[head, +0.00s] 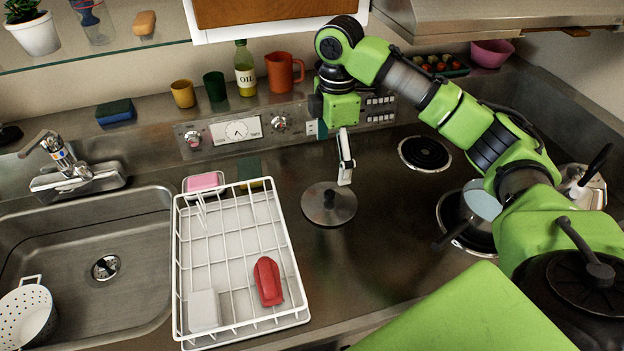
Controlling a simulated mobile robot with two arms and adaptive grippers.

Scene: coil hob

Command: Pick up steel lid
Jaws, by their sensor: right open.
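The steel lid (318,212) is a round, flat metal disc with a small dark knob. It lies on the steel counter between the white dish rack and the coil hob. My right gripper (345,170) points down just above and behind the lid, a little right of the knob. It is open, and I see nothing held in it. I cannot tell whether its fingertips touch the lid. My left gripper is not in the view.
A white wire dish rack (241,222) stands left of the lid, holding a red object (267,281). Coil burners (425,154) lie to the right, with a pan (470,225) partly behind my arm. Cups and an oil bottle (244,70) stand on the back ledge. Counter in front of the lid is clear.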

